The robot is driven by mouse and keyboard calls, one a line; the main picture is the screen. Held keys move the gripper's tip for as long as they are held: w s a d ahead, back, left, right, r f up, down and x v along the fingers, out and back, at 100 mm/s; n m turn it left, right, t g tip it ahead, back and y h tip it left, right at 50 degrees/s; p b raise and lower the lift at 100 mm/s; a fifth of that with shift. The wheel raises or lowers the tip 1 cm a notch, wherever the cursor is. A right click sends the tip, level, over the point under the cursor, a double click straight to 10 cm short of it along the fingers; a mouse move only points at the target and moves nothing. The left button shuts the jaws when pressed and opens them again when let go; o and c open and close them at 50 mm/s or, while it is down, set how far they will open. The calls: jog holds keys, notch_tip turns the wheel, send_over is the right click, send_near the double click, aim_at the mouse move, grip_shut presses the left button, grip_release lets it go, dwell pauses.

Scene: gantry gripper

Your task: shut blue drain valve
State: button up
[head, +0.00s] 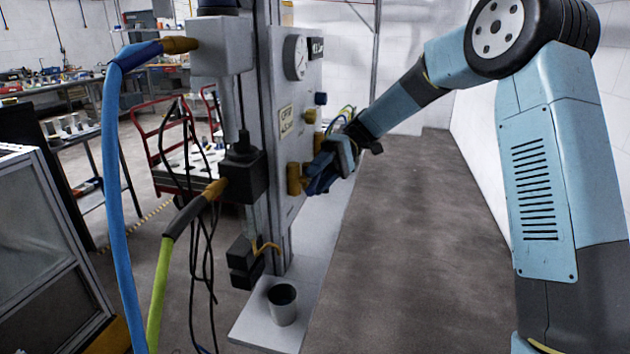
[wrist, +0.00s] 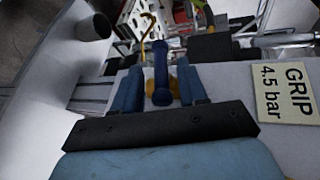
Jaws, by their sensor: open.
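The blue drain valve handle (wrist: 161,68) shows in the wrist view as a dark blue bar with a rounded end, in front of a brass body (wrist: 177,84). My gripper (wrist: 159,74) is open, with one blue finger on each side of the handle. A gap shows between the handle and each finger; I see no clear contact. In the head view my gripper (head: 322,174) is at the panel's lower part, beside a brass fitting (head: 294,178). The gripper hides most of the valve there.
The grey panel (head: 285,150) carries a gauge (head: 299,58), a blue knob (head: 320,98) and a label. A "GRIP 4.5 bar" label (wrist: 284,92) is right of my fingers. A grey cup (head: 283,304) stands on the base plate. Hoses hang left; floor at right is clear.

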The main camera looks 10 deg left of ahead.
jog(key=v, duration=1.2)
jog(key=shift+w, duration=0.25)
jog(key=shift+o, duration=0.4)
jog(key=shift+d, duration=0.1)
